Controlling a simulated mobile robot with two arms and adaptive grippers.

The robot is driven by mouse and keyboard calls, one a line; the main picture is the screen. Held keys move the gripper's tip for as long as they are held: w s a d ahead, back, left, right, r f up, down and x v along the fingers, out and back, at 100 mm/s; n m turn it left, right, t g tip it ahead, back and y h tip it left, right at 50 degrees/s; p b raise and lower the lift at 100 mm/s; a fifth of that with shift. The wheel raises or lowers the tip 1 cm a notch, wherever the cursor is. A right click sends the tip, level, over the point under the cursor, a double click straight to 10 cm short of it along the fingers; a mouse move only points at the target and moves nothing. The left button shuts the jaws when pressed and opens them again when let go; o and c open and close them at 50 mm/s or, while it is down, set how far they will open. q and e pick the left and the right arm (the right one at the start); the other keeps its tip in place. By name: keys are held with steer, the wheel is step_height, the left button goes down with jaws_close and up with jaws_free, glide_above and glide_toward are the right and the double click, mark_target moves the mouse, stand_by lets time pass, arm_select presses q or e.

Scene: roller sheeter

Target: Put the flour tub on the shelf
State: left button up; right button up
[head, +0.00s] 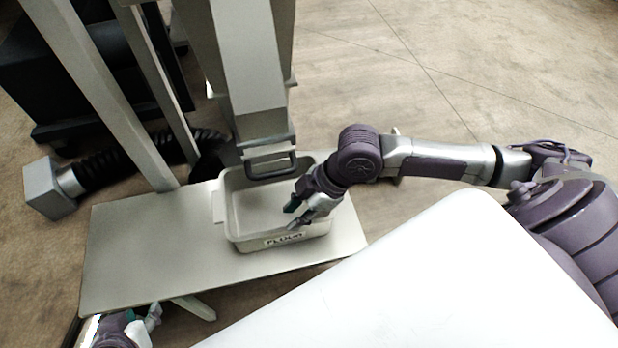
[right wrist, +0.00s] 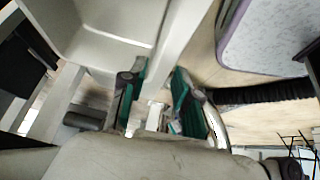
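The flour tub (head: 228,215) is a pale, open-topped tub with a label on its near wall. It stands upright on a grey board (head: 130,262), under the machine's chute. Its inside looks empty. My right gripper (head: 294,214) is over the tub's near right part, fingers apart at the rim. In the right wrist view, the tub (right wrist: 85,35) fills the upper left, and a pale strip, seemingly its rim, runs between the green-padded fingers (right wrist: 158,95). Contact is not clear. My left gripper (head: 125,325) is at the bottom left, below the board's near edge and partly cut off.
The machine's chute (head: 255,80) ends in a dark bracket (head: 270,165) over the tub. Frame posts (head: 105,95) rise at the left, with a black corrugated hose (head: 110,170) and a grey box (head: 50,188). A white surface (head: 430,275) fills the lower right. The board's left half is bare.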

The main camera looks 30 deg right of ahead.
steer(key=a+m+t, duration=0.3)
steer(key=a, duration=0.4)
steer(key=s+d+f+m+t+h, duration=0.1)
steer(key=s+d+m+t+h, duration=0.1)
steer(key=d+m+h, duration=0.3)
steer(key=s+d+m, duration=0.1)
steer(key=d+m, duration=0.3)
steer(key=d, duration=0.1)
steer(key=shift+s+f+m, duration=0.3)
steer(key=shift+a, duration=0.1)
